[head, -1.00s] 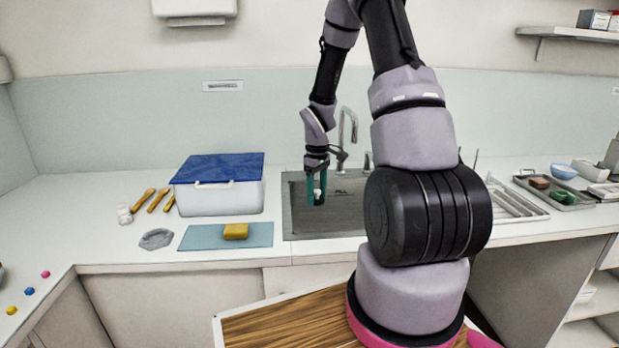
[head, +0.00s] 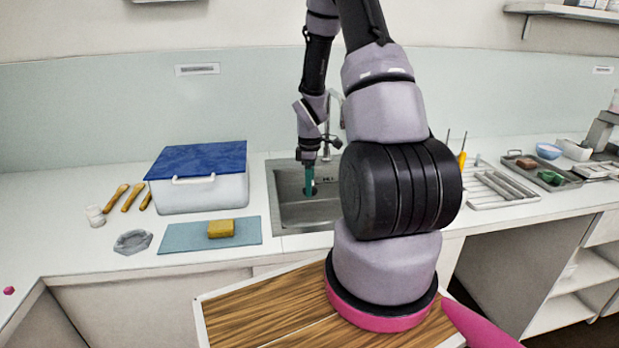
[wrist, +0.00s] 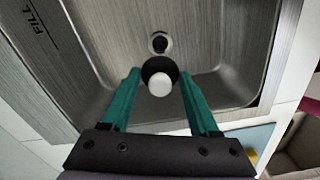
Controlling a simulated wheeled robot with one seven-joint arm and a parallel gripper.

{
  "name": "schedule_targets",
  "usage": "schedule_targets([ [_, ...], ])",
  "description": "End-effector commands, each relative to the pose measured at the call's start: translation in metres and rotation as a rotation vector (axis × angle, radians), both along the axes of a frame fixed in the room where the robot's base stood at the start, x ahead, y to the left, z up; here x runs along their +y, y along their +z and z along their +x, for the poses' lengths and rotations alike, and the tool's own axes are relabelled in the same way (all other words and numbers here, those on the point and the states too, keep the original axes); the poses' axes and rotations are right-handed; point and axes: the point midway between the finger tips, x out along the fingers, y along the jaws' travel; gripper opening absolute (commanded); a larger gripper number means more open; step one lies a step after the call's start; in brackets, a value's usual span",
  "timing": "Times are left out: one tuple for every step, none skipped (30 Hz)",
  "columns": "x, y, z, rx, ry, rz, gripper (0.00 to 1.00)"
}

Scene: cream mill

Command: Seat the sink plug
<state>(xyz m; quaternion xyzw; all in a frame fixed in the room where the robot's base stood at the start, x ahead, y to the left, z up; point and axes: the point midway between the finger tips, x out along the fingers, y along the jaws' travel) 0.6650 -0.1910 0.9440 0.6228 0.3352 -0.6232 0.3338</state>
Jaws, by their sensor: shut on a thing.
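The plug (wrist: 160,83), a black disc with a white knob, sits between the teal fingers of my gripper (head: 309,190) in the wrist view. My gripper is shut on it. In the head view the fingers point straight down inside the steel sink basin (head: 288,212). The drain hole (wrist: 159,43) shows in the wrist view just beyond the plug, with the black disc close to its near edge. The plug looks apart from the hole, but its height above the basin floor is hard to tell.
The faucet (head: 326,130) rises behind my gripper. Left of the sink are a white tub with a blue lid (head: 200,192) and a yellow sponge (head: 221,228) on a blue mat (head: 180,237). A drying rack (head: 500,190) stands to the right.

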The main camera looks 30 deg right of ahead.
Motion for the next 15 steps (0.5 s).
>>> schedule_targets([
  [0.000, -0.005, 0.000, 0.002, 0.000, 0.000, 0.12],
  [0.000, -0.008, 0.000, 0.002, 0.000, 0.000, 0.12],
  [0.000, -0.011, 0.000, 0.002, 0.000, 0.000, 0.12],
  [0.000, -0.014, 0.000, 0.002, 0.000, 0.000, 0.12],
  [0.000, -0.017, -0.001, 0.002, 0.000, 0.000, 0.12],
  [0.000, -0.020, -0.001, 0.002, 0.000, 0.000, 0.12],
  [0.000, -0.023, -0.001, 0.002, 0.000, 0.000, 0.12],
  [0.000, -0.026, 0.000, 0.002, 0.001, 0.000, 0.12],
  [0.000, -0.030, -0.001, 0.002, 0.001, 0.000, 0.12],
  [0.000, -0.032, -0.001, 0.002, 0.001, 0.000, 0.12],
  [0.000, -0.035, -0.001, 0.002, 0.000, 0.000, 0.12],
  [0.000, -0.038, -0.001, 0.002, 0.000, 0.000, 0.12],
  [0.000, -0.041, -0.001, 0.002, 0.000, 0.000, 0.12],
  [0.000, -0.044, -0.001, 0.002, 0.000, 0.000, 0.12],
  [0.000, -0.048, -0.001, 0.002, 0.001, 0.000, 0.12],
])
